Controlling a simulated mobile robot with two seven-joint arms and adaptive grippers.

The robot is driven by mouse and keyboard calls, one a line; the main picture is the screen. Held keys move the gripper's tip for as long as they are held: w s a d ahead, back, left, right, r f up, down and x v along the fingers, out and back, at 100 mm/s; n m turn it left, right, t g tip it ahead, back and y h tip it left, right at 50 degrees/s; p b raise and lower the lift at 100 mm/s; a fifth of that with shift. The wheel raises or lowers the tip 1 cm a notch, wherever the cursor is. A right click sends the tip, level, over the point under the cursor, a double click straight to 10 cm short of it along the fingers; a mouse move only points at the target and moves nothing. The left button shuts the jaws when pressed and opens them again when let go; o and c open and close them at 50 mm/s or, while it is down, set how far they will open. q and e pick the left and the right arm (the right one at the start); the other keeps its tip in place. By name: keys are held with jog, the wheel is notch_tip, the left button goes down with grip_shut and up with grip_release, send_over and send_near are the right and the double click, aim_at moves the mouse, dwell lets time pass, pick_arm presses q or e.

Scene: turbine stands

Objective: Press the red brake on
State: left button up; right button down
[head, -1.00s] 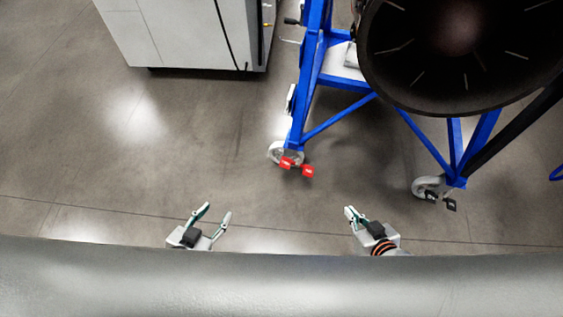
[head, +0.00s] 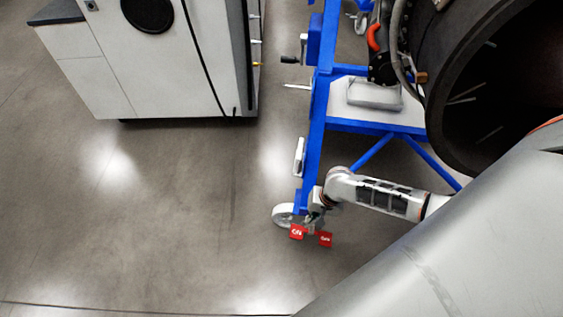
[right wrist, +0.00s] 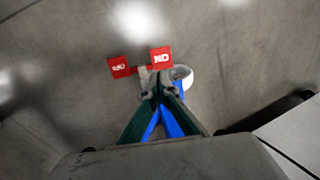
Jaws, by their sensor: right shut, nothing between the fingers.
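The red brake is a pair of red tabs with white lettering on a caster of the blue stand. In the head view, the left tab (head: 297,232) is nearest the grey-white wheel (head: 285,215), and the other tab (head: 325,239) is to its right. In the right wrist view, the tab nearer the wheel (right wrist: 161,58) reads ON upside down. The other tab (right wrist: 121,67) is to its left. My right gripper (head: 316,208) is shut and empty, just behind and above the tabs. Its fingertips (right wrist: 156,88) point toward them; contact cannot be told. My left gripper is out of view.
The blue stand (head: 315,140) carries a large dark turbine part (head: 445,120) at the right. A white cabinet (head: 180,65) stands at the upper left. The grey floor (head: 150,220) left of the caster is clear.

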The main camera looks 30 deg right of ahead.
jog(key=b, duration=0.7)
send_near(297, 232)
jog(key=x, duration=0.2)
jog(key=s+x, duration=0.1)
jog(key=x, duration=0.2)
jog(key=shift+s+f, duration=0.1)
jog(key=shift+f, duration=0.6)
jog(key=shift+w+a+f+b, duration=0.15)
jog(key=shift+w+f+b, duration=0.1)
jog(key=shift+w+b, duration=0.3)
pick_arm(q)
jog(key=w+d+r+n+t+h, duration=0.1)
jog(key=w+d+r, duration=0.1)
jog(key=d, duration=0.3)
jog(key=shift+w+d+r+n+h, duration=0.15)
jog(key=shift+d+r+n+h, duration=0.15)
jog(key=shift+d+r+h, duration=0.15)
pick_arm(e)
jog(key=shift+w, duration=0.1)
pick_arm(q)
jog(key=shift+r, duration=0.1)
pick_arm(e)
jog(key=shift+r, duration=0.1)
